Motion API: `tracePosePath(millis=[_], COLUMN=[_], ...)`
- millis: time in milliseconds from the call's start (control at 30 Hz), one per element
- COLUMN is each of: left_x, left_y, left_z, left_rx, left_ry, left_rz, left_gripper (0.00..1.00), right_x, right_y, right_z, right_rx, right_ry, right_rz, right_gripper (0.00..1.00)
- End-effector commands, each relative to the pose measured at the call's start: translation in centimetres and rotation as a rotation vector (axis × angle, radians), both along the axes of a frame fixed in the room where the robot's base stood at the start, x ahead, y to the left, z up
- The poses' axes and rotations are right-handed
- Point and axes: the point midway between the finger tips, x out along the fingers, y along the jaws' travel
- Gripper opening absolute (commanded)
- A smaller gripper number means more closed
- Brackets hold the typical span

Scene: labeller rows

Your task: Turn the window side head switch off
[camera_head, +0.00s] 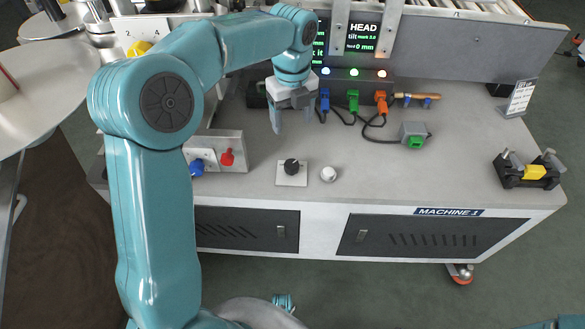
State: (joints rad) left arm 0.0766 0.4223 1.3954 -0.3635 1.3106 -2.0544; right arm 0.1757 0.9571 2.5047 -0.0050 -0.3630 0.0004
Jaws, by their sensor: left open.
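My left gripper (291,119) is open and empty, fingers pointing down above the grey worktop, left of the coloured plugs. A HEAD display (362,38) stands behind it, with another display (319,42) to its left, partly hidden by my arm. A dark panel below has three lit lamps, one of them green (354,72). Blue (323,104), green (352,101) and orange (381,102) connectors with black cables sit under the lamps. A black knob (291,166) on a white plate stands nearer the front. I cannot tell which item is the window side head switch.
A white round button (328,174), a grey box with a green button (414,135) and a black-and-yellow fixture (533,172) are on the worktop (450,180).

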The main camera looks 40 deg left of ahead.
Motion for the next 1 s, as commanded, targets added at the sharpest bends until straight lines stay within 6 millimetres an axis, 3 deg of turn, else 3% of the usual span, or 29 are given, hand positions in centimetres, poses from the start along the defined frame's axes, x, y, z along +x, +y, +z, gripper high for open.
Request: tracePosePath(millis=[400,600,800,1000], left_x=[-0.8,-0.7,-0.5,-0.3], left_y=[-0.4,-0.4,-0.4,-0.3], left_z=[-9.9,-13.7,-15.4,-15.5], left_rx=[-0.003,-0.002,-0.002,-0.002], left_ry=[0.007,0.005,0.002,0.002], left_rz=[0.003,0.003,0.002,0.002], left_gripper=[0.69,0.69,0.69,0.69], right_x=[0.0,0.0,0.0,0.0], right_y=[0.0,0.0,0.0,0.0], right_z=[-3.4,-4.5,-4.9,-4.9], right_rx=[0.0,0.0,0.0,0.0], right_ry=[0.0,0.001,0.001,0.0], right_rz=[0.0,0.0,0.0,0.0], right_gripper=[0.43,0.43,0.43,0.43])
